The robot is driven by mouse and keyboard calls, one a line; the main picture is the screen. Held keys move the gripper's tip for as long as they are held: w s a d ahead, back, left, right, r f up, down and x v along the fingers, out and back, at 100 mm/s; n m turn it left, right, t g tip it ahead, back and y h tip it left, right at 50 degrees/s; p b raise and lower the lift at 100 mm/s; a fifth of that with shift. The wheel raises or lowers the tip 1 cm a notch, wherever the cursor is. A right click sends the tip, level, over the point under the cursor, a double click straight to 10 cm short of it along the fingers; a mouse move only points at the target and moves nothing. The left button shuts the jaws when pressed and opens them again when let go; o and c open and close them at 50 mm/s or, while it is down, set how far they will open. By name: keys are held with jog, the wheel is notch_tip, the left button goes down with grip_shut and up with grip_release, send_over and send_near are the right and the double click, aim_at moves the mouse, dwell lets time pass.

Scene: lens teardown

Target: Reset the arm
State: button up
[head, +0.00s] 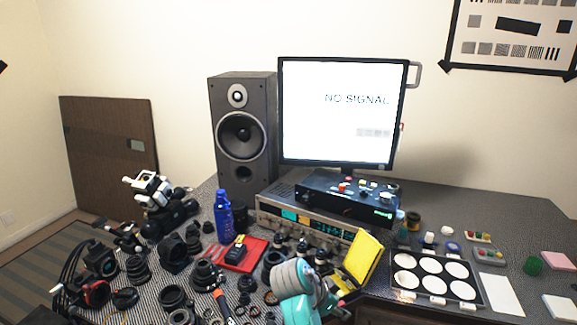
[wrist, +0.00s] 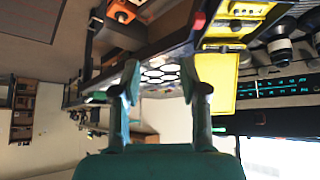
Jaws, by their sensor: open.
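My gripper (wrist: 160,82) shows in the wrist view with its two fingers spread apart and nothing between them. The wrist picture is upside down. My teal and grey arm (head: 298,292) reaches into the bottom middle of the head view, in front of the desk's near edge. The gripper's fingertips are hard to make out there. A yellow open case (head: 362,260) stands just right of my arm; it also shows in the wrist view (wrist: 222,80), beside the right-hand finger. The gripper touches nothing that I can see.
Many lenses and camera parts crowd the desk's left, around a red tray (head: 257,256) and blue bottle (head: 223,215). A speaker (head: 215,110), monitor (head: 337,115) and stacked electronics (head: 290,212) stand behind. A tray with round white wells (head: 399,292) lies right, beside white paper (head: 500,293).

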jog(key=s+d+f+n+t+y, duration=0.4)
jog(key=s+f+n, duration=0.3)
jog(key=s+f, duration=1)
jog(key=s+d+f+n+t+y, duration=0.2)
jog(key=s+n+t, duration=0.1)
jog(key=s, duration=1)
jog(key=s+r+n+t, duration=0.2)
jog(key=s+r+t, duration=0.2)
jog(key=s+r, duration=1.5)
jog(key=shift+s+r+y, duration=0.2)
jog(key=shift+s+y, duration=0.1)
jog(key=shift+s, duration=0.35)
